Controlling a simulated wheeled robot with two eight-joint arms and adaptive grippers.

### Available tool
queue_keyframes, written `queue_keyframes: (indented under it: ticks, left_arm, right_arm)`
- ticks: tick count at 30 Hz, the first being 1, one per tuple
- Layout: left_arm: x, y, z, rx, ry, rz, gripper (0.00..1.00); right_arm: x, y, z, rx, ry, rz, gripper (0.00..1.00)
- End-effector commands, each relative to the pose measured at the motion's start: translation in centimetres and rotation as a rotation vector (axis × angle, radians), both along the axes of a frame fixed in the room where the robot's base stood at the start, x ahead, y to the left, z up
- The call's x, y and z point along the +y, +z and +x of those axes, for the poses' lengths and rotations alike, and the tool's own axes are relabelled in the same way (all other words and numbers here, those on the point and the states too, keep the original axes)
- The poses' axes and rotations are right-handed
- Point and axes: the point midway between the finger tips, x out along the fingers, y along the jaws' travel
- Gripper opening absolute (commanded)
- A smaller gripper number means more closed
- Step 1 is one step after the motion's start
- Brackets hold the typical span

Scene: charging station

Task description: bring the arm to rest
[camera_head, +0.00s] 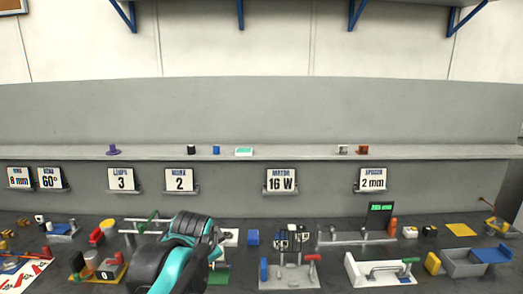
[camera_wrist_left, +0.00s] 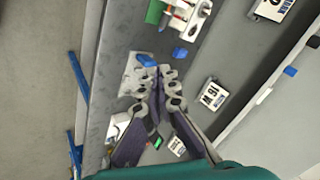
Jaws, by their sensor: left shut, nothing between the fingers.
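My left arm, black and teal, comes up from the bottom middle of the head view, over the dark bench. My left gripper (camera_head: 217,243) is at its far end, partly hidden behind the arm's wrist. In the left wrist view the gripper (camera_wrist_left: 158,82) points away from the camera, its grey linked fingers close together at the tips with nothing between them. It is over the bench, with a grey fixture beyond its tips. My right gripper is in neither view.
The dark bench (camera_head: 230,283) is crowded. A grey fixture with a red handle (camera_head: 290,275) and a white tray (camera_head: 378,271) stand right of my arm; a yellow-based block fixture (camera_head: 98,268) stands left. Behind are label cards (camera_head: 281,181) and a shelf (camera_head: 300,152) with small parts.

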Motion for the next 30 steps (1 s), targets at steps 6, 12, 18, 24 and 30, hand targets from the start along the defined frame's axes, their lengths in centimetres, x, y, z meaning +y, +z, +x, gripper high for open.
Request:
queue_keyframes:
  ticks: [6, 12, 18, 24, 30]
  left_arm:
    - [3.2, -7.8, -12.1, 0.018, 0.377, -0.302, 0.0]
    - [4.4, -14.7, -19.6, 0.028, 0.648, -0.513, 0.0]
    - [4.6, -17.6, -22.3, 0.034, 0.76, -0.601, 0.0]
    - [4.6, -17.6, -22.4, 0.034, 0.768, -0.607, 0.0]
    - [4.6, -17.6, -22.4, 0.034, 0.767, -0.606, 0.0]
  right_arm:
    - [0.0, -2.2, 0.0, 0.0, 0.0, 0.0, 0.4]
    - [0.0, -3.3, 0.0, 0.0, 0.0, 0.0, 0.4]
    - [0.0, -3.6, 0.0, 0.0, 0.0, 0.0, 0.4]
    - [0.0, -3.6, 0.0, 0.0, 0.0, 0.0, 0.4]
    - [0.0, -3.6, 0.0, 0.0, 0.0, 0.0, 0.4]
